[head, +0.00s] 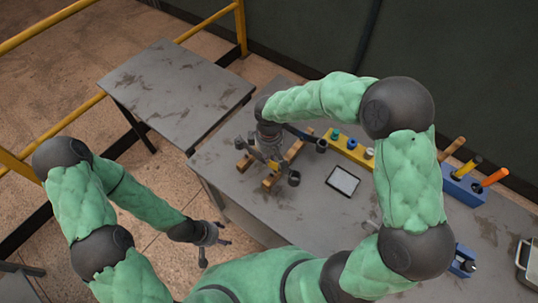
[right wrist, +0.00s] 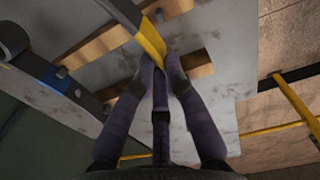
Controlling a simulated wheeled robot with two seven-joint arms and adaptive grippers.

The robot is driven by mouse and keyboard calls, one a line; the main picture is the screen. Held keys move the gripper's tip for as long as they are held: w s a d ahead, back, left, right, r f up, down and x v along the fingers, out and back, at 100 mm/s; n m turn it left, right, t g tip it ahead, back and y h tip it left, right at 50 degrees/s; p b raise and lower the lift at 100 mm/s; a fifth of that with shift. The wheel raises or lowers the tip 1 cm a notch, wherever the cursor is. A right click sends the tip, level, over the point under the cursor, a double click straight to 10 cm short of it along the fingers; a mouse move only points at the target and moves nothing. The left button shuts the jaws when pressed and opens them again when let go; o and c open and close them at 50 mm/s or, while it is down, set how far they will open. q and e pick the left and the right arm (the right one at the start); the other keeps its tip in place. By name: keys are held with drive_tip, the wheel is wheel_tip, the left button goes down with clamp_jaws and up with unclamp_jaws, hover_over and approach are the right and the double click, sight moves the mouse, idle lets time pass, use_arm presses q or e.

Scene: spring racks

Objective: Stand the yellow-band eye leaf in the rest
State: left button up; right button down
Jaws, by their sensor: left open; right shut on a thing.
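The yellow-band eye leaf is a grey strip with a yellow band (right wrist: 151,42). My right gripper (right wrist: 160,72) is shut on it at the band, in the right wrist view. In the head view the band (head: 273,165) shows just below my right gripper (head: 268,150), over the wooden bars (head: 295,151) on the table. Whether the leaf touches the bars, I cannot tell. The bars also show in the right wrist view (right wrist: 199,68). Another dark strip with an eye (head: 321,146) lies to the right. My left gripper (head: 212,236) is open and empty, off the table's front-left edge.
A yellow block (head: 350,152) with coloured knobs and a framed panel (head: 343,180) are right of the bars. A blue holder (head: 463,187) with coloured handles stands farther right. A bare side table (head: 178,92) is at the back left, by yellow railings (head: 205,22).

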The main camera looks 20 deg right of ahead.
drive_tip(key=shift+w+f+b, duration=0.1)
drive_tip(key=shift+f+b, duration=1.15)
drive_tip(key=shift+f, duration=0.6)
idle(1.9)
drive_tip(key=c, duration=1.2)
unclamp_jaws()
drive_tip(key=o, duration=0.8)
drive_tip(key=shift+r+p, duration=3.05)
drive_tip(key=shift+r, duration=0.95)
